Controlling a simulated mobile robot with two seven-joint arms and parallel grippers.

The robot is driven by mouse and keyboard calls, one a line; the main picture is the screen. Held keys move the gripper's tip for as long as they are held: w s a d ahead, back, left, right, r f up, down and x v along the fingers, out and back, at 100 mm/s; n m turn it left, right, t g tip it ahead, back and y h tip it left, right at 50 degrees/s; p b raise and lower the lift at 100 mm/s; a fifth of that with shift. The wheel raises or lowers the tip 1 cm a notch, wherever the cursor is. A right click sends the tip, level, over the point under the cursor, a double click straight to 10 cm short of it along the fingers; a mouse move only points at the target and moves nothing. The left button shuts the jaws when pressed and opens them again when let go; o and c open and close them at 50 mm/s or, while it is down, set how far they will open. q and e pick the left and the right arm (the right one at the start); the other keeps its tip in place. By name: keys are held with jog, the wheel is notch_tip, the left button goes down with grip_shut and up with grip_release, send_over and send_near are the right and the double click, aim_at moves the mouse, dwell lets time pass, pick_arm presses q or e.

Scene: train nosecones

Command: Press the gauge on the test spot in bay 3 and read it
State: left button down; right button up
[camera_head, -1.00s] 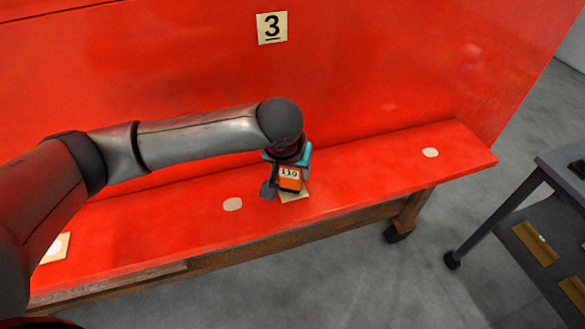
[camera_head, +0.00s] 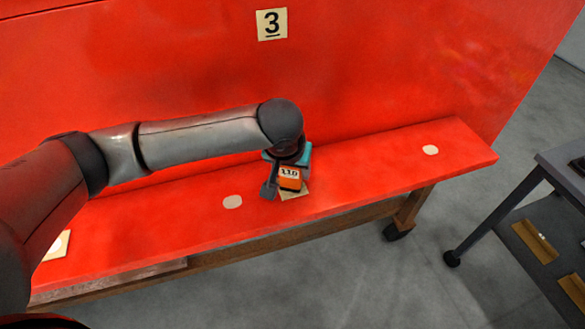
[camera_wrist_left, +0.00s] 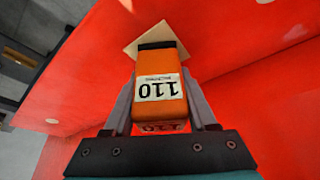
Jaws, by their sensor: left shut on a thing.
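The orange gauge (camera_head: 289,181) has a dark end and a white display reading 110. In the left wrist view the gauge (camera_wrist_left: 160,88) sits between the two fingers, and the display appears upside down. My left gripper (camera_head: 280,184) is shut on it and holds it down at the red ledge below the number 3 sign (camera_head: 272,24). A pale square plate (camera_head: 296,190) lies under the gauge, mostly hidden by it. It also shows beyond the gauge's dark end in the left wrist view (camera_wrist_left: 148,38). I cannot tell whether they touch. My right gripper is not in view.
The red ledge (camera_head: 365,165) carries pale round spots at left (camera_head: 232,202) and right (camera_head: 430,150). Another pale square plate (camera_head: 56,246) lies at far left. A grey cart (camera_head: 545,215) stands at the right. The red wall rises close behind my left arm.

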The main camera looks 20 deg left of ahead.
pick_arm(q)
jog(key=shift+f+p, duration=0.1)
jog(key=shift+p, duration=0.4)
dwell(1.5)
notch_tip(320, 180, up, 7)
jog(key=p, duration=0.9)
dwell(0.9)
